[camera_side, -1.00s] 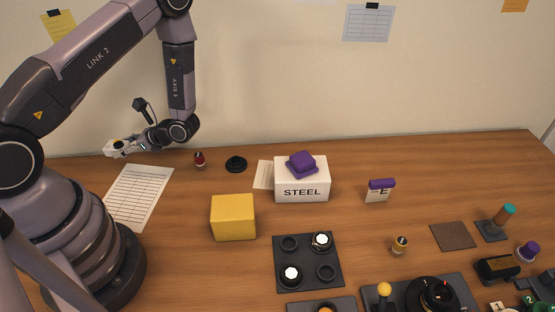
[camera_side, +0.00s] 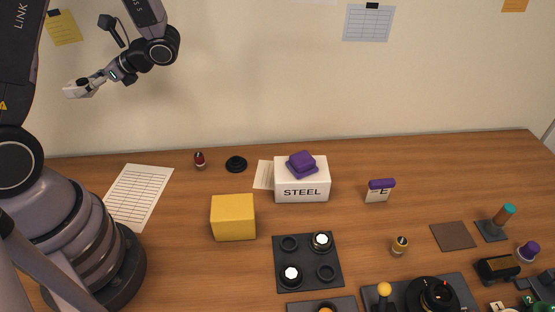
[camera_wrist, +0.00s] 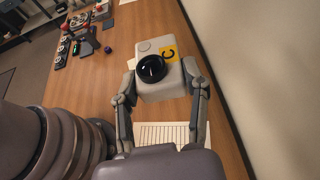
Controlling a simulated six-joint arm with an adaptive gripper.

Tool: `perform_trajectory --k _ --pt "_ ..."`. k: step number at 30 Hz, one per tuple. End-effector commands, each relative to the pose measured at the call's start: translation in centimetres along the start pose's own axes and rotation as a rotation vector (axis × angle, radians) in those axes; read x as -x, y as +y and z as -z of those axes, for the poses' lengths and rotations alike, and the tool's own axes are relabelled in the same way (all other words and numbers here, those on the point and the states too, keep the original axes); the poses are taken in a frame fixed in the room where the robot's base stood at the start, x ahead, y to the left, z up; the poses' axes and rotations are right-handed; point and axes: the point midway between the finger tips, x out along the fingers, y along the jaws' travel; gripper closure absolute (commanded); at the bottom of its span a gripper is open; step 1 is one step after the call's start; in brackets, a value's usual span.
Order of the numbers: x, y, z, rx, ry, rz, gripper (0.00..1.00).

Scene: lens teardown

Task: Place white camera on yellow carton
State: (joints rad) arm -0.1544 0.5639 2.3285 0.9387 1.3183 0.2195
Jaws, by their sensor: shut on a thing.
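The white camera (camera_wrist: 160,72) is between the two fingers of my gripper (camera_wrist: 160,84) in the wrist view. It has a black lens and a yellow label with a dark letter. My gripper is shut on its sides. In the side view my gripper (camera_side: 80,90) holds the white camera (camera_side: 76,88) high at the upper left, well above the table. The yellow carton (camera_side: 233,218) stands on the table, lower and to the right of my gripper. Its top is bare.
A white STEEL box (camera_side: 302,190) with purple blocks on top stands behind and right of the carton. A dark tray (camera_side: 308,262) with round parts lies in front. A printed sheet (camera_side: 138,195) lies left of the carton. A black disc (camera_side: 236,164) sits behind it.

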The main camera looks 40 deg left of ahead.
Motion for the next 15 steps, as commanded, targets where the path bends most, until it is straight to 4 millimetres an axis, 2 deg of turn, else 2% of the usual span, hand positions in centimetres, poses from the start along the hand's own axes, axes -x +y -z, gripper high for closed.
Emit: perform_trajectory --k 8,11,15 --pt "0.6 6.6 1.6 0.141 -0.002 -0.343 0.93" --pt "1.8 9.8 2.5 0.219 -0.003 -0.527 0.93" --pt "5.0 14.2 4.1 0.346 -0.003 -0.834 0.93"
